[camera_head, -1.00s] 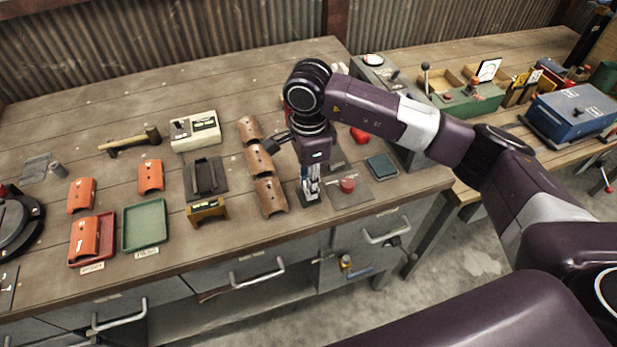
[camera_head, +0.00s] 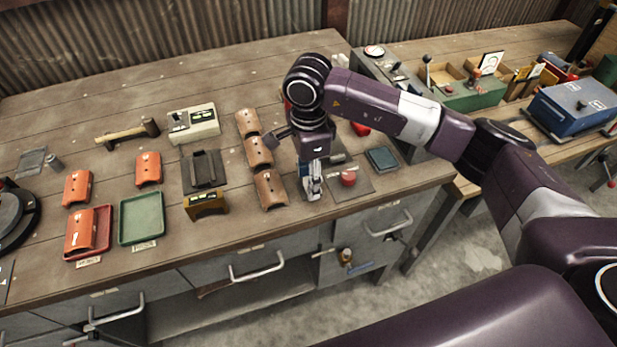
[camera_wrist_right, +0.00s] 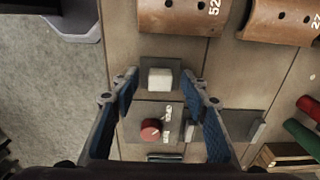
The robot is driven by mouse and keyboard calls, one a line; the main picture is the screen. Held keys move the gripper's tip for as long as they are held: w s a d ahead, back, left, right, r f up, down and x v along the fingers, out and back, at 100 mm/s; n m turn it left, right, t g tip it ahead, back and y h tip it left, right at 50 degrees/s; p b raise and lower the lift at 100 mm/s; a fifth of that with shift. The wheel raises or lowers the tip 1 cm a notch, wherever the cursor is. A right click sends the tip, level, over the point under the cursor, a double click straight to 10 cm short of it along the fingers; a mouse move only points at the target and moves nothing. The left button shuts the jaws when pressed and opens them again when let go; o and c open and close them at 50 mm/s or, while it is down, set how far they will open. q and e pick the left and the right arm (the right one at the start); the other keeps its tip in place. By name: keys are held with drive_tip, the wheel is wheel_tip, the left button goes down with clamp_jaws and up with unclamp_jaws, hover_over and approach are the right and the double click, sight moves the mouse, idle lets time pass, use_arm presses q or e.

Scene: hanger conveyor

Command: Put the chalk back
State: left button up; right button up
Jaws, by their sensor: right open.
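A small white block, which looks like the chalk (camera_wrist_right: 160,77), sits on a small dark grey pad (camera_wrist_right: 147,88) in the right wrist view. My right gripper (camera_wrist_right: 158,90) is open, with its blue-padded fingers on either side of the block and apart from it. In the head view my right gripper (camera_head: 313,190) points down close above the bench's front edge, and it hides the block there. My left gripper is in neither view.
A red knob (camera_head: 348,178) on a dark plate stands just right of the gripper. Curved brown pieces (camera_head: 269,189) lie in a row to the left. A green tray (camera_head: 123,231) and an orange-red tray (camera_head: 68,254) are further left. The bench front is close.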

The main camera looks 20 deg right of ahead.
wheel_tip(320, 180, up, 12)
idle(0.4)
drive_tip(key=shift+f, duration=0.1)
